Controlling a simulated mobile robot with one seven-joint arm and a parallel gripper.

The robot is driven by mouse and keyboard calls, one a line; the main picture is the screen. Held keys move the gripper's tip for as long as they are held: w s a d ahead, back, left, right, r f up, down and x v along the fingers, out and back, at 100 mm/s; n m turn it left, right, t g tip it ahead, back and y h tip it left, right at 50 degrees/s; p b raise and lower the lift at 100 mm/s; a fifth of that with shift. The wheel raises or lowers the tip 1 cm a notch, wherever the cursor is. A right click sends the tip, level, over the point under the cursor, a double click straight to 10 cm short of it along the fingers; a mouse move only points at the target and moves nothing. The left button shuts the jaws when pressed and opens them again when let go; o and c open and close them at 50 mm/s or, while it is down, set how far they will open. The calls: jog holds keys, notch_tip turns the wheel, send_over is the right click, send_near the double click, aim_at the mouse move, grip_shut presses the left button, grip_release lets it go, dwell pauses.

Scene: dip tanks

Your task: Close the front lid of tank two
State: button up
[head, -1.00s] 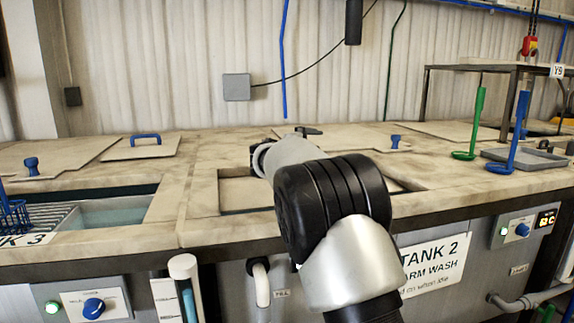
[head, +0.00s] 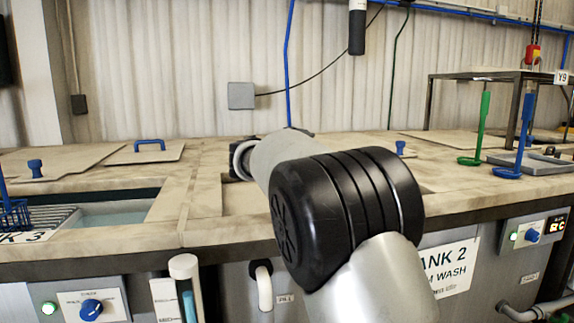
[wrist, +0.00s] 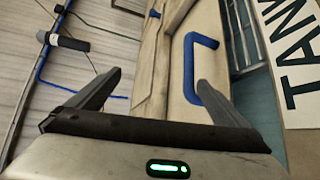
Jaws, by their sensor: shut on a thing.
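The tank two sign (head: 452,268) is on the bench front in the head view, partly covered by my arm. My arm stands in front of the tank two opening. Only a pale recess edge (head: 232,200) shows left of the arm. In the head view the gripper is mostly hidden behind my wrist.
Tank three's open basin (head: 110,213) lies at the left. Blue and green upright tools and a grey tray (head: 515,160) stand at the right.

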jog(key=shift+s+a+r, duration=0.25)
jog(key=shift+a+r, duration=0.15)
jog(key=shift+r, duration=0.1)
jog(key=shift+s+a+r, duration=0.25)
jog(key=shift+a+r, duration=0.1)
jog(key=shift+r, duration=0.15)
jog(key=c, duration=1.2)
jog(key=shift+s+d+f+b+v, duration=0.1)
jog(key=shift+f+b+v, duration=0.15)
jog(key=shift+v, duration=1.25)
jog(key=shift+s+d+f+b+v, duration=0.15)
jog(key=shift+b+v, duration=0.1)
jog(key=shift+v, duration=1.2)
jog(key=shift+s+f+b+v, duration=0.1)
jog(key=shift+f+b+v, duration=0.15)
jog(key=shift+v, duration=1.25)
jog(key=shift+c, duration=0.4)
